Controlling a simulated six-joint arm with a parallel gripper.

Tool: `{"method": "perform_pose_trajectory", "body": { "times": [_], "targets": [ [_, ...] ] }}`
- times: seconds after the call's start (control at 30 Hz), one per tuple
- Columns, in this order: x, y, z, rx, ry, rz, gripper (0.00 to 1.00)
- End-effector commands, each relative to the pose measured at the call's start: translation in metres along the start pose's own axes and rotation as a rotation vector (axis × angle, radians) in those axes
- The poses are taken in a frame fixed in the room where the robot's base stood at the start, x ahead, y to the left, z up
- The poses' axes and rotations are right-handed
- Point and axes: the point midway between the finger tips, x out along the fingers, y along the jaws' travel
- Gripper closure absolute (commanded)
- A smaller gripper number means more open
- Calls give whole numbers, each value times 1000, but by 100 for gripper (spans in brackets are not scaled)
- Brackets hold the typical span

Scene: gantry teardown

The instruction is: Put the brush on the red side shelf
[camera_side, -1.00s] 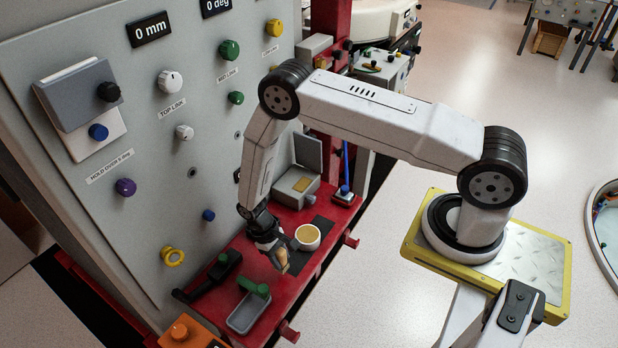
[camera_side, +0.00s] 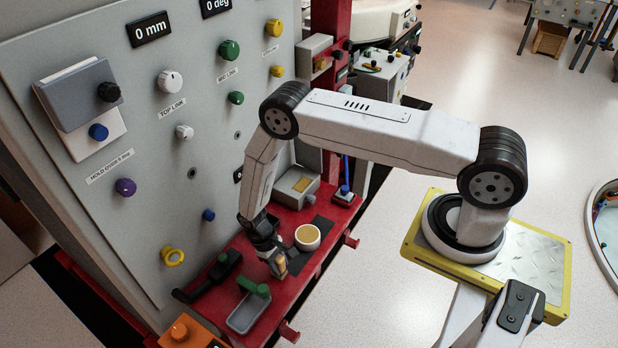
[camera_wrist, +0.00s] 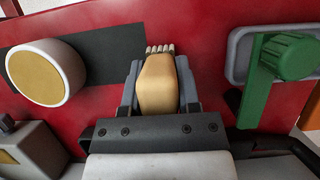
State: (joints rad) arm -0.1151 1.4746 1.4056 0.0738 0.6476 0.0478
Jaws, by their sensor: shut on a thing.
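The brush (camera_wrist: 158,84) has a tan handle and pale bristles at its far end. My gripper (camera_wrist: 159,95) is shut on it, with a grey finger on each side of the handle. In the side view the brush (camera_side: 281,265) is at the lower end of my gripper (camera_side: 277,263), over the red side shelf (camera_side: 297,219). In the wrist view the bristles point toward the top, in front of the red shelf surface (camera_wrist: 205,60). I cannot tell whether the brush touches the shelf.
A white cup (camera_side: 308,238) with a yellow top stands close beside my gripper. A grey tray (camera_side: 248,314) with a green-handled part (camera_side: 255,287) is on the other side. A black tool (camera_side: 213,275) lies near the panel (camera_side: 150,220). A grey box (camera_side: 297,186) stands farther back.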

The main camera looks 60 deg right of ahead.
Motion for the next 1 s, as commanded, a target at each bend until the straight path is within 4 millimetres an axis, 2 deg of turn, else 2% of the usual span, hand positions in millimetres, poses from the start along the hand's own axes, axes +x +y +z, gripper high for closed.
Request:
{"method": "perform_pose_trajectory", "body": {
  "times": [0.27,0.3,0.37,0.4,0.83,1.0],
  "targets": [
    [2,0,-1,0,1,0,100],
    [2,0,-1,0,1,0,47],
    [2,0,-1,0,1,0,28],
    [2,0,-1,0,1,0,24],
    [0,0,0,0,1,0,24],
    [-12,0,-1,0,3,0,24]
  ]
}}
